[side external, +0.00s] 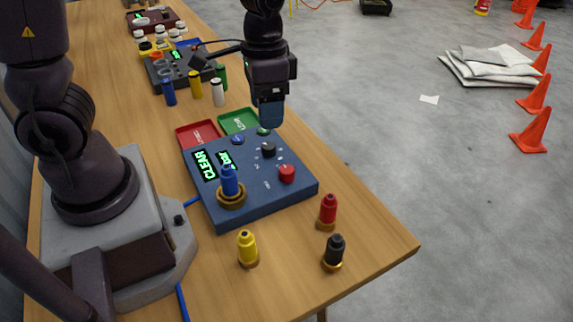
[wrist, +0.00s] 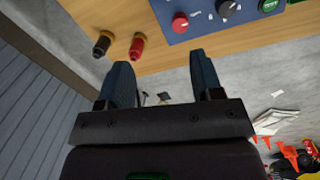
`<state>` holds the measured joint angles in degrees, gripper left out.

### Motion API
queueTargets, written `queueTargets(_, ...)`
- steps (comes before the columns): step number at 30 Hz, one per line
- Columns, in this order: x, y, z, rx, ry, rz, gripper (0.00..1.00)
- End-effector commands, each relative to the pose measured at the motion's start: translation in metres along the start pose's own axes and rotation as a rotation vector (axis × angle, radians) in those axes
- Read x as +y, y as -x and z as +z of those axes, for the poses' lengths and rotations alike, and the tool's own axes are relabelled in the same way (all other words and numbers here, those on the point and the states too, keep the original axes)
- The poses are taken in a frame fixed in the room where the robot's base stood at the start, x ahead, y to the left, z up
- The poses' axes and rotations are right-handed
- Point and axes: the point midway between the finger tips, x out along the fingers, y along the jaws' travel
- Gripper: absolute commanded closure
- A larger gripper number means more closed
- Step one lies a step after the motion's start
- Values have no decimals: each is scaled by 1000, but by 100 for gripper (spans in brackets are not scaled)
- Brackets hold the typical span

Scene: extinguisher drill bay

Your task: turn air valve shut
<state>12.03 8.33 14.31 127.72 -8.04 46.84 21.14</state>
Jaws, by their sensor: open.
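A blue control box (side external: 262,194) stands on the table with lit green displays, one reading CLEAR. It carries a red knob (side external: 287,173) and a black knob (side external: 268,150); their labels are too small to read, so I cannot tell which is the air valve. The red knob (wrist: 180,22) and black knob (wrist: 228,8) also show at the top of the wrist view. My gripper (side external: 270,115) points down near the box's far right corner, above it in the picture. In the wrist view its fingers (wrist: 162,78) are apart with nothing between them.
A blue bottle (side external: 229,182) stands in a brass ring on the box. Yellow (side external: 247,249), red (side external: 328,211) and black (side external: 334,251) bottles stand in front. Red (side external: 197,134) and green (side external: 239,120) trays lie behind. The table's right edge is close.

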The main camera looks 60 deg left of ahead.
Motion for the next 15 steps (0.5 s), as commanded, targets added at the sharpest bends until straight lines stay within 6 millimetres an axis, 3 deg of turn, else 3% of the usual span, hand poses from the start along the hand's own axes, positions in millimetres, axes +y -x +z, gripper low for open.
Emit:
queueTargets(1, -6, -16, -8, -32, -38, -4, 40)
queueTargets(5, -21, -39, -26, -56, -154, -17, 40)
queueTargets(9, -30, -36, -42, -7, -283, -31, 40)
queueTargets(15, -29, -43, -43, -1, -359, -31, 40)
